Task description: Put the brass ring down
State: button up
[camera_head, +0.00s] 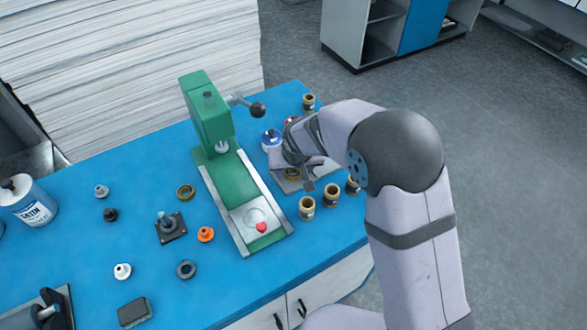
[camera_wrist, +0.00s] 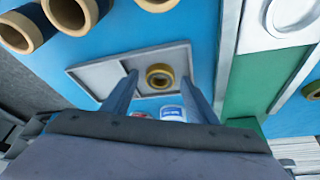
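A brass ring (camera_wrist: 159,68) lies flat on a shallow grey tray (camera_wrist: 95,74), in one compartment beside a divider. My gripper (camera_wrist: 159,78) is open above it, with one finger on each side and a gap between each finger and the ring. In the head view my gripper (camera_head: 303,178) is low over the tray (camera_head: 288,187) and partly hides the ring (camera_head: 291,175). A second brass ring (camera_head: 185,191) lies on the blue table left of the green press. It also shows at the right edge of the wrist view (camera_wrist: 312,90).
The green press (camera_head: 235,180) with its lever stands left of the tray. Brown rolls (camera_head: 306,208) stand along the table's right edge. A blue-and-white container (camera_head: 271,140) stands behind the tray. Several small parts, including an orange one (camera_head: 206,234), lie on the left.

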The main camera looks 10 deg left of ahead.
jog(key=b+v, duration=0.1)
jog(key=v, duration=1.1)
jog(key=shift+r+b, duration=0.15)
jog(key=shift+b, duration=0.15)
jog(key=shift+m+g+h, duration=0.4)
jog(key=shift+m+h, duration=0.1)
jog(key=d, duration=0.3)
jog(key=s+d+f, duration=0.1)
jog(key=d, duration=0.1)
jog(key=d+f, duration=0.1)
jog(key=d, duration=0.2)
jog(key=shift+s+d, duration=0.15)
jog(key=shift+d, duration=0.25)
jog(key=s+d+f+m+g, duration=0.1)
jog(key=s+d+f, duration=0.2)
jog(key=s+d, duration=0.5)
jog(key=s+d+f+m+g, duration=0.2)
jog(key=s+d+f, duration=0.1)
jog(key=s+d, duration=0.5)
jog(key=d, duration=0.2)
jog(key=shift+d+h, duration=0.3)
jog(key=shift+h, duration=0.1)
jog(key=shift+r, duration=0.15)
jog(key=shift+r+p, duration=0.2)
jog(key=shift+p, duration=0.15)
